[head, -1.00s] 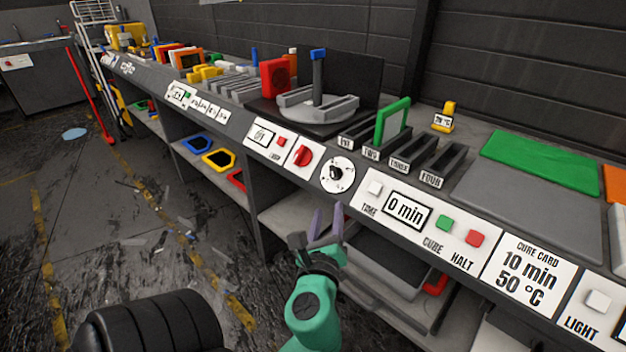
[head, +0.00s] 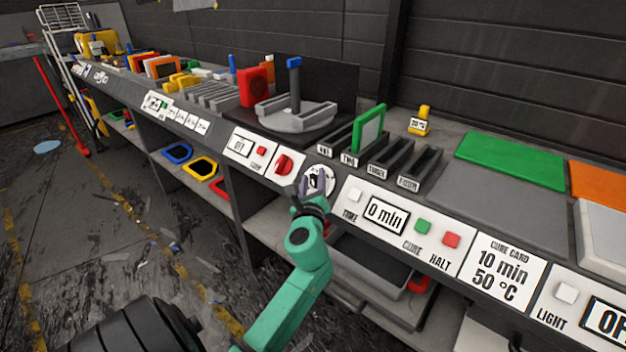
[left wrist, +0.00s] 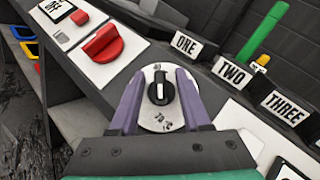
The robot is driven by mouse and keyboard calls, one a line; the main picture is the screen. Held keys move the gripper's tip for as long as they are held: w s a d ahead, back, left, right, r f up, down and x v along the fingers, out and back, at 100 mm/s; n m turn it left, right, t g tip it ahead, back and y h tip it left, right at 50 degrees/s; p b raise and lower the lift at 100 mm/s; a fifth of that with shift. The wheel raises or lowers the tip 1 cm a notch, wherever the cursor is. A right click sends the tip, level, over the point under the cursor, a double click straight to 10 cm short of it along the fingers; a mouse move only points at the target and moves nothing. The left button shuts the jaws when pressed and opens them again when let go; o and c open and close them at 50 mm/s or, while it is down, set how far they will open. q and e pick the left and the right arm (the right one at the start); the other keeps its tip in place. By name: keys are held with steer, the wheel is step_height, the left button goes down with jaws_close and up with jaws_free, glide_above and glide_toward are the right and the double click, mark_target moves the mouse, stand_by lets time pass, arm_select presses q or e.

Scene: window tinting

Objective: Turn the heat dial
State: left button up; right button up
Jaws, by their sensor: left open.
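The heat dial is a round white plate with a black knob (left wrist: 160,90) on the bench's front panel. In the left wrist view the knob sits between the two purple fingers of my left gripper (left wrist: 158,92), which is open around it. Whether the fingers touch the knob I cannot tell. In the head view the dial (head: 319,176) is partly hidden behind my left gripper (head: 312,190). The knob carries a white pointer mark, and small dark markings show low on the plate. My right gripper is not in view.
A red rotary switch (left wrist: 103,43) is just left of the dial. Right of the dial are a white button (head: 355,196), a "0 min" display (head: 385,216), a green button (head: 422,227) and a red button (head: 451,240). Slots labelled ONE (left wrist: 185,43), TWO and THREE lie above.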

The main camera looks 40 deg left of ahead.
arm_select(q)
jaws_close()
steer(key=shift+f, duration=0.1)
